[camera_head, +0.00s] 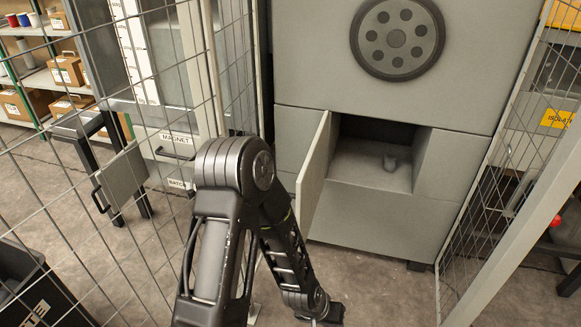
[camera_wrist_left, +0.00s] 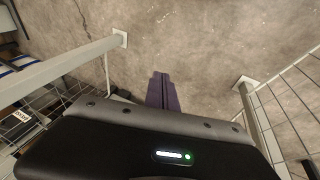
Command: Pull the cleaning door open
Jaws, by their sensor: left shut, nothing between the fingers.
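The cleaning door (camera_head: 313,176) is a grey panel low on the front of the grey machine (camera_head: 325,60). It stands swung open on the left side of a dark square opening (camera_head: 375,140). My left arm comes up from the bottom, bends, and reaches down in front of the machine. My left gripper (camera_wrist_left: 161,82) is shut and empty, pointing at the bare floor in the left wrist view. It is apart from the door; its fingertips are not clear in the head view. My right gripper is not in view.
Wire mesh fence panels stand on the left (camera_head: 100,170) and right (camera_head: 505,165); their posts flank my gripper in the left wrist view. Another small open door with a handle (camera_head: 120,180) is at left. A dark bin (camera_head: 35,290) is at lower left. Floor before the machine is clear.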

